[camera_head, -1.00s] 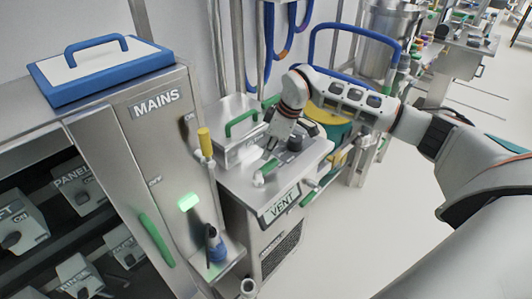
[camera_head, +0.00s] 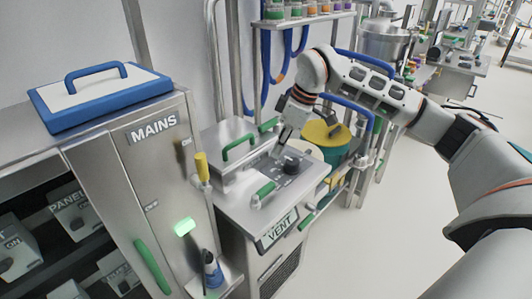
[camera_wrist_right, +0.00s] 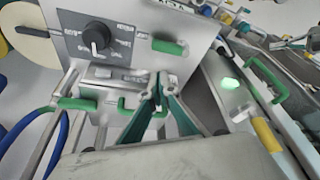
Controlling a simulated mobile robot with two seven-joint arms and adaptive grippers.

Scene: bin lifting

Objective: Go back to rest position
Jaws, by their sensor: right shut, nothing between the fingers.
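My right arm comes in from the right in the head view. Its gripper (camera_head: 286,135) hangs above the top of the steel VENT unit (camera_head: 236,206), close to the black knob (camera_head: 291,166), and holds nothing. In the right wrist view the two fingers (camera_wrist_right: 161,82) are together over the unit, with the dial knob (camera_wrist_right: 97,37) and a green handle (camera_wrist_right: 169,47) beyond them. Whether the fingertips touch anything cannot be told. My left gripper is in neither view.
The steel MAINS cabinet (camera_head: 150,175) stands left, with a blue-rimmed lid (camera_head: 110,96) on top and a lit green switch (camera_head: 184,227). A yellow-lidded bin (camera_head: 325,133) and blue rail stand behind the gripper. Floor at the right (camera_head: 400,220) is clear.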

